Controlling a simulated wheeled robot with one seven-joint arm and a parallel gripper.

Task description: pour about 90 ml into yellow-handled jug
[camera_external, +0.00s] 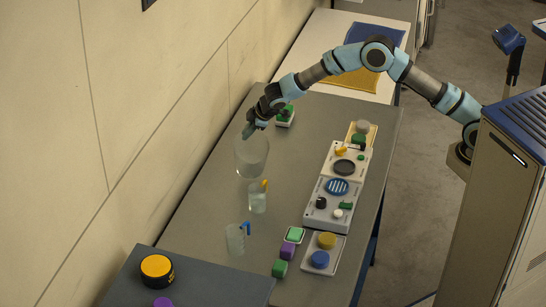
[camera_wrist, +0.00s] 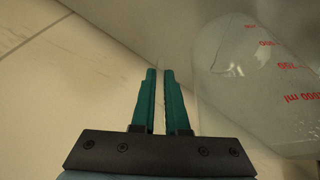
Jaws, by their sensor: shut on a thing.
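A large clear beaker (camera_external: 251,158) with red volume marks shows in the external view, and its wall (camera_wrist: 270,80) fills the right of the wrist view. My gripper (camera_external: 249,130) is at the beaker's upper edge. In the wrist view its green fingers (camera_wrist: 161,75) are closed with a thin clear strip between them, seemingly part of the beaker. The yellow-handled jug (camera_external: 257,202) is a small clear vessel standing upright on the grey table, just in front of the beaker. It seems to hold some pale liquid. I cannot tell the beaker's liquid level.
A clear jug with a blue handle (camera_external: 235,240) stands nearer the camera. Pale panels (camera_external: 325,205) with knobs and discs lie along the table's right side. Green and purple blocks (camera_external: 288,250) sit near the front. The wall (camera_external: 150,100) runs close along the left.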

